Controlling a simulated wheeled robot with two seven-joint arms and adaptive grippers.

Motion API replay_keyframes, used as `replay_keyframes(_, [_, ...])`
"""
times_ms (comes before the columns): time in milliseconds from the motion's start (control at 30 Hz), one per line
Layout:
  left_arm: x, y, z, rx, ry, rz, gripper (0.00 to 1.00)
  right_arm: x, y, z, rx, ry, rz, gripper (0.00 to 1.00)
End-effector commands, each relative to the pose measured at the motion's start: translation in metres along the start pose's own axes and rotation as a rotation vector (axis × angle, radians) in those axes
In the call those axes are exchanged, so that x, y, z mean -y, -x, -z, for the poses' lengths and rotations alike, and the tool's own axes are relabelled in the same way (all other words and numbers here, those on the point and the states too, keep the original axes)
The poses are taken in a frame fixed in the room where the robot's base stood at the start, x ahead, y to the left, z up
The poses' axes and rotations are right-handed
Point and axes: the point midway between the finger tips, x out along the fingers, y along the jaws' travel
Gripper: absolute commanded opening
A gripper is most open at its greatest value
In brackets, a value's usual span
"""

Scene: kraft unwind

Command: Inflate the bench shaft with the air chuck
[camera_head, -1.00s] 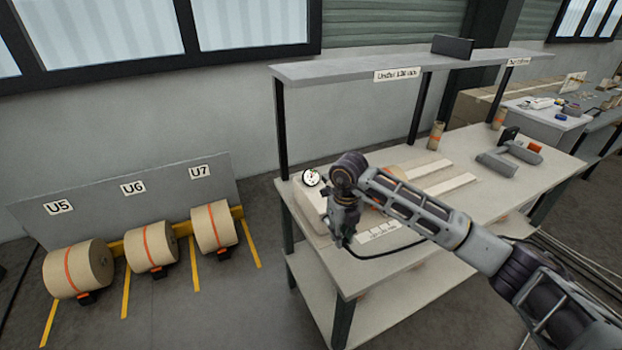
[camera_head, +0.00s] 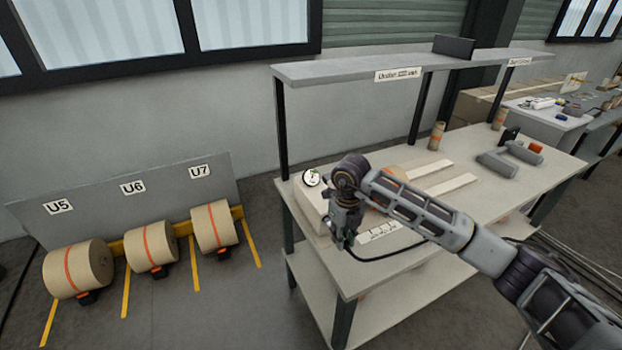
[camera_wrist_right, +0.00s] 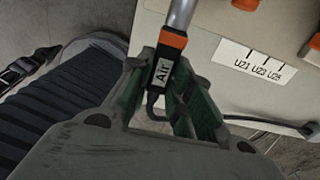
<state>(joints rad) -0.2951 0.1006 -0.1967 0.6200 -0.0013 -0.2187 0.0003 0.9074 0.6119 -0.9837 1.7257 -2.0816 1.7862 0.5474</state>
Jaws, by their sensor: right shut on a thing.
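In the head view my right gripper (camera_head: 345,240) points down over the near left end of the bench (camera_head: 440,235). In the right wrist view its fingers (camera_wrist_right: 160,90) are shut on the air chuck (camera_wrist_right: 162,73), a black body marked "Air" with an orange collar and a grey metal tube running up from it. I cannot tell whether the tube touches anything. A black hose (camera_head: 385,257) runs right from near the gripper in the head view. A bench shaft cannot be made out clearly; my arm covers part of the bench there. My left gripper is not in view.
A round gauge (camera_head: 311,177) stands at the bench's left end, close to my right wrist. A label strip (camera_wrist_right: 262,62) lies beside the chuck. An overhead shelf (camera_head: 350,70) spans the bench. Several kraft rolls (camera_head: 78,268) sit on the floor at left.

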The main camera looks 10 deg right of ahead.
Motion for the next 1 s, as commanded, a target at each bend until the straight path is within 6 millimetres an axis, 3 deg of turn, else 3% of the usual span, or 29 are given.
replay_keyframes(1000, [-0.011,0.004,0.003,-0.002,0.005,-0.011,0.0,0.001,0.0,0.049,-0.004,0.0,0.001,0.0])
